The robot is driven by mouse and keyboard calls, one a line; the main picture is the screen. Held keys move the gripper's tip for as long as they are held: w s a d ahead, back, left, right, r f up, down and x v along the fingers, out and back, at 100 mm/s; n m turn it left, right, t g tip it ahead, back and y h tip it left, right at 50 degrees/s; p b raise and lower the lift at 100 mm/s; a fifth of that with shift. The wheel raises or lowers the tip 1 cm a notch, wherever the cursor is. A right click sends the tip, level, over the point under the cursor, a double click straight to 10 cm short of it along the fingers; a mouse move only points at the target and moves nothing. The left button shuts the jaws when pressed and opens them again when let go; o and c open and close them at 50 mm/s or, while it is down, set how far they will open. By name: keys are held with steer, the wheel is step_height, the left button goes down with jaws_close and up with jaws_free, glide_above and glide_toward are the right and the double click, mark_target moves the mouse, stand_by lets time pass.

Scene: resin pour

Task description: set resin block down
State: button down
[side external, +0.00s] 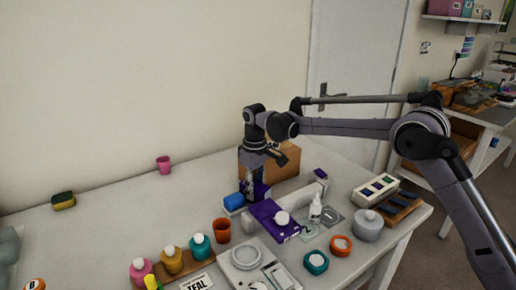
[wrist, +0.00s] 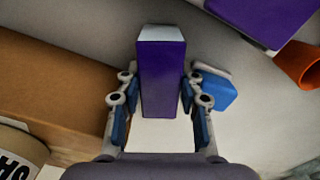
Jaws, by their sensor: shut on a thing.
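The resin block (wrist: 162,75) is a purple upright block with a pale end face. It stands between the two fingers of my gripper (wrist: 160,105) in the wrist view, and my gripper is shut on it. In the side view my gripper (side external: 252,178) points down at the back middle of the table, with the purple block (side external: 261,191) low between its fingers. The block is close to the white tabletop (side external: 110,222); I cannot tell whether it touches it. The fingers hide part of the block.
A cardboard box (side external: 283,163) stands close behind my gripper. A blue-and-white block (side external: 234,202) is just left, a flat purple box (side external: 271,217) in front, and an orange cup (side external: 222,230) at front left. Bottles and jars crowd the front. The table's back left is mostly clear.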

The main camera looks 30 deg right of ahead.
steer(key=c, duration=1.1)
jaws_free()
steer(key=shift+f, duration=0.15)
step_height(320, 180, up, 12)
steer(key=s+d+r+m+t, duration=0.1)
steer(key=s+d+r+t, duration=0.15)
steer(key=s+r, duration=0.3)
steer(key=s+d+f+m+t, duration=0.1)
steer(key=s+d, duration=0.1)
steer(key=s, duration=0.3)
steer(key=s+d+f+t, duration=0.1)
steer(key=s, duration=0.5)
steer(key=s+d+f+m+t, duration=0.1)
steer(key=s+d+f, duration=0.1)
steer(key=s, duration=0.4)
steer(key=shift+s+d+m, duration=0.15)
steer(key=shift+d+m, duration=0.15)
steer(key=shift+d, duration=0.05)
steer(key=shift+m+t, duration=0.5)
steer(key=shift+t, duration=0.35)
steer(key=s+f, duration=0.2)
steer(key=s+d+f, duration=0.1)
steer(key=s+f, duration=0.3)
steer(key=s, duration=0.1)
steer(key=shift+d+f, duration=0.15)
steer(key=shift+f, duration=0.1)
steer(key=shift+c, duration=0.5)
